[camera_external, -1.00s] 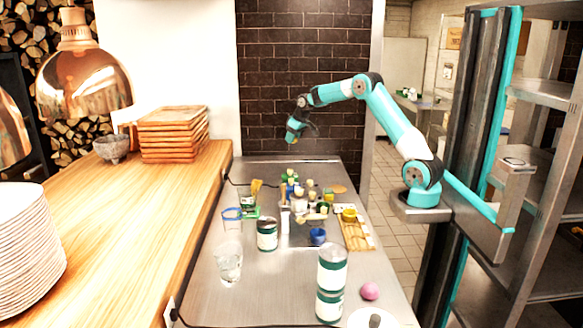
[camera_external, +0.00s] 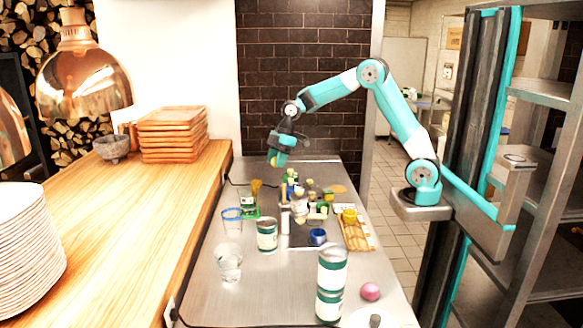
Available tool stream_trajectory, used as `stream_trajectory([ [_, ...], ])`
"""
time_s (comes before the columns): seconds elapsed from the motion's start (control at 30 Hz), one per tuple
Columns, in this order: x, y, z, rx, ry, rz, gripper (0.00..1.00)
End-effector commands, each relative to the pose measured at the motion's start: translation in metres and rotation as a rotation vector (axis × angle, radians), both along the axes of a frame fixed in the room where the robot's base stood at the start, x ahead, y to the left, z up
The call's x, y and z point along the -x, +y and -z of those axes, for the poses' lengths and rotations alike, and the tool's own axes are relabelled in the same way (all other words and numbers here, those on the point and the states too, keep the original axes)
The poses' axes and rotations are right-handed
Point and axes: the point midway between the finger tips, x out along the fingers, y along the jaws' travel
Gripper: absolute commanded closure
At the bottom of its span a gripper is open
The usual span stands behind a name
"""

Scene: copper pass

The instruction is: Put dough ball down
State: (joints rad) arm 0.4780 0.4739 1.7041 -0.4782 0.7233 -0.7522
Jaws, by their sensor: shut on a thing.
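My gripper (camera_external: 278,161) hangs above the far end of the steel counter (camera_external: 205,290), left of the arm's base. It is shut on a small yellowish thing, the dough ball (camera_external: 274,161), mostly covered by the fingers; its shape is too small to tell. It is held above the counter, near the dark brick wall and behind the cluster of small items. A pink ball (camera_external: 370,291) lies apart at the near right of the counter.
Several small bottles and blocks crowd the counter's middle. Green-white cans (camera_external: 331,284) are stacked in front, another can (camera_external: 266,234) stands farther back. A glass (camera_external: 229,263), blue cup (camera_external: 318,236) and wooden board (camera_external: 357,233) are nearby. The near left counter has bare room.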

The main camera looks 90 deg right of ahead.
Motion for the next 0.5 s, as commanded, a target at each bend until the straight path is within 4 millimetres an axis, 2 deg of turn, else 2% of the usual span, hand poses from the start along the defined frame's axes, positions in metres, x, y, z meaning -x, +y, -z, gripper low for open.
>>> stream_trajectory([
  [0.03,0.004,0.032,-0.001,-0.001,0.002,-0.117,0.83],
  [0.1,0.014,0.072,-0.001,-0.001,0.002,-0.28,0.83],
  [0.27,0.049,0.158,-0.002,-0.002,0.002,-0.668,0.83],
  [0.4,0.094,0.224,-0.003,-0.001,0.002,-1.019,0.83],
  [0.5,0.133,0.264,-0.004,-0.001,0.002,-1.269,0.83],
])
